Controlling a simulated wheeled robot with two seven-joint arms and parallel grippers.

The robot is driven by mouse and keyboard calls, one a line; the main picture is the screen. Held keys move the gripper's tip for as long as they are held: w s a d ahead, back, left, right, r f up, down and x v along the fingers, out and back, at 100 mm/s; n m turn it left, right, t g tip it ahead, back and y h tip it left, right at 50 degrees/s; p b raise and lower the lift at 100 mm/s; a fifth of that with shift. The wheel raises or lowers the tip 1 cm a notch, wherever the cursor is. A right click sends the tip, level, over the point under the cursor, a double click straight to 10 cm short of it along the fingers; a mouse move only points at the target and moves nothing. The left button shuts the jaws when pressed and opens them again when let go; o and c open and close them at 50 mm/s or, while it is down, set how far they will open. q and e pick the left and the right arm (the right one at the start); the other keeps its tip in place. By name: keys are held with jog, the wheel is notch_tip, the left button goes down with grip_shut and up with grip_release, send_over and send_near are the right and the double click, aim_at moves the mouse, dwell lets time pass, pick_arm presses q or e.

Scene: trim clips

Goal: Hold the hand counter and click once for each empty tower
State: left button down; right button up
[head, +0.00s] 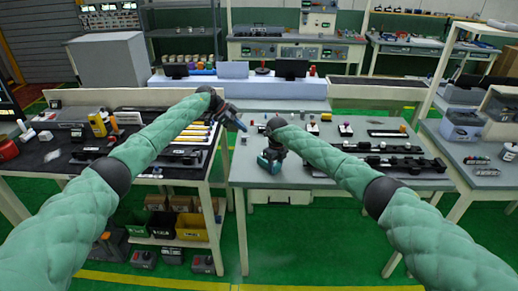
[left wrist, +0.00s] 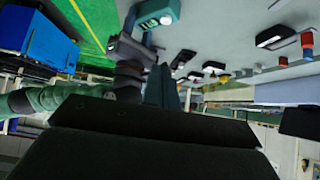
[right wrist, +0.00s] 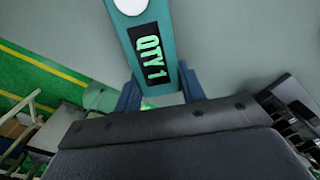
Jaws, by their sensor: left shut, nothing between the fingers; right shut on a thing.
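The teal hand counter (right wrist: 152,60) is between the fingers of my right gripper (right wrist: 160,98); its dark display reads "QTY 1" in green and a pale round button shows above it. In the head view the counter (head: 269,161) is over the near left part of the right table, below my right gripper (head: 277,148). It also shows in the left wrist view (left wrist: 157,14). My left gripper (head: 234,120) is shut and empty, apart from the counter, up and left of it. Small red, white and dark pieces (head: 345,130) stand on the right table; which are empty towers I cannot tell.
The right table (head: 255,120) also carries a long black fixture (head: 395,163). The left bench (head: 48,150) holds tools, dark rails and yellow strips. A green-floored gap separates the two tables. A side bench (head: 455,150) with bins stands at right.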

jog(key=shift+s+d+f, duration=0.1)
jog(key=shift+f, duration=0.15)
pick_arm(q)
jog(key=x, duration=0.9)
jog(key=shift+d+f, duration=0.2)
jog(key=shift+f, duration=0.05)
notch_tip(320, 180, down, 2)
jog(key=shift+d+f, duration=0.15)
jog(key=shift+f, duration=0.95)
